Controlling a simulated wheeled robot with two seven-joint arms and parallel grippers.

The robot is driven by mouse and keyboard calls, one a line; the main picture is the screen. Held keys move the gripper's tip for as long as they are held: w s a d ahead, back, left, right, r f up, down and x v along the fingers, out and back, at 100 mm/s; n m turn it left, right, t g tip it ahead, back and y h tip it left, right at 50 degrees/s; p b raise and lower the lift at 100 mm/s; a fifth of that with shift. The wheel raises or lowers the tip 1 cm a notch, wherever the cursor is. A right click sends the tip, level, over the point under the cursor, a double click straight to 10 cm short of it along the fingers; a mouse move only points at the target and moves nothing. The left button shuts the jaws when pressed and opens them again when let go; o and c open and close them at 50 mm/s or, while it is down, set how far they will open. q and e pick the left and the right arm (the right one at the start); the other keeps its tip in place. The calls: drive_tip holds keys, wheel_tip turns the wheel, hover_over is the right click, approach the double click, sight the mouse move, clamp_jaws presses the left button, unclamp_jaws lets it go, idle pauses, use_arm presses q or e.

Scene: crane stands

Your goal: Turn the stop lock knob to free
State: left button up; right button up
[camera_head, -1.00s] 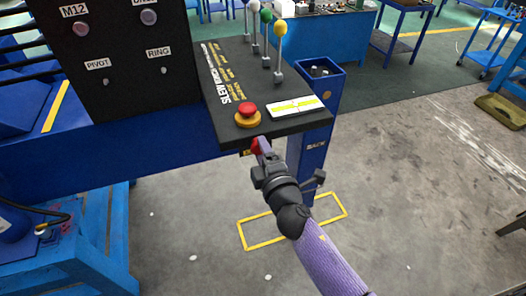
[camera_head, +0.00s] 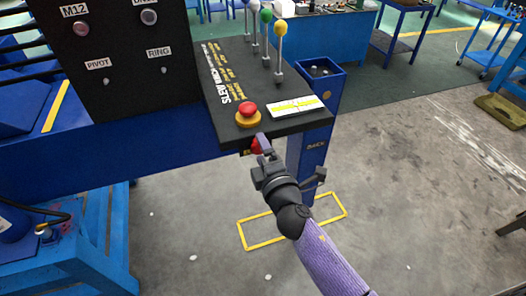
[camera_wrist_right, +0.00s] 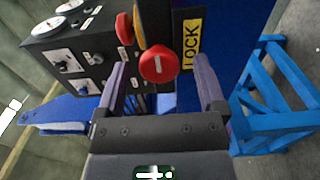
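The red stop lock knob (camera_wrist_right: 158,64) shows in the right wrist view, round with a pale line across its face. It sits beside a yellow LOCK label (camera_wrist_right: 192,42) on the console's front face. In the head view the knob (camera_head: 257,146) is partly hidden by my right gripper (camera_head: 265,150). In the wrist view my right gripper (camera_wrist_right: 161,88) is open, with one finger on each side below the knob and a gap to it on both sides. I cannot tell how far the fingertips are from the knob in depth. My left gripper is not in view.
A red mushroom button on a yellow collar (camera_head: 248,112) sits on top of the black console (camera_head: 215,85), just above the knob. Levers (camera_head: 279,50) stand at its back. A blue post (camera_head: 312,150) stands right of the knob. A blue frame (camera_wrist_right: 275,100) shows at right.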

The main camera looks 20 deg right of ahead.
drive_tip(key=s+b, duration=0.1)
drive_tip(key=s, duration=0.9)
drive_tip(key=shift+d, duration=0.2)
drive_tip(key=s+d+f+m+g+b, duration=0.1)
drive_tip(key=s+f+m+g+b, duration=0.3)
drive_tip(key=f, duration=1.2)
drive_tip(key=s+f+m+g+b, duration=0.3)
drive_tip(key=s+f+g+b, duration=0.1)
drive_tip(key=f, duration=1.2)
drive_tip(key=s+d+f+m+g+b, duration=0.3)
drive_tip(key=s+f+m+g, duration=0.6)
drive_tip(key=s+f, duration=1.1)
drive_tip(key=s+b, duration=0.2)
drive_tip(key=s, duration=0.2)
drive_tip(key=shift+d+h+b, duration=0.2)
drive_tip(key=shift+h+b, duration=0.2)
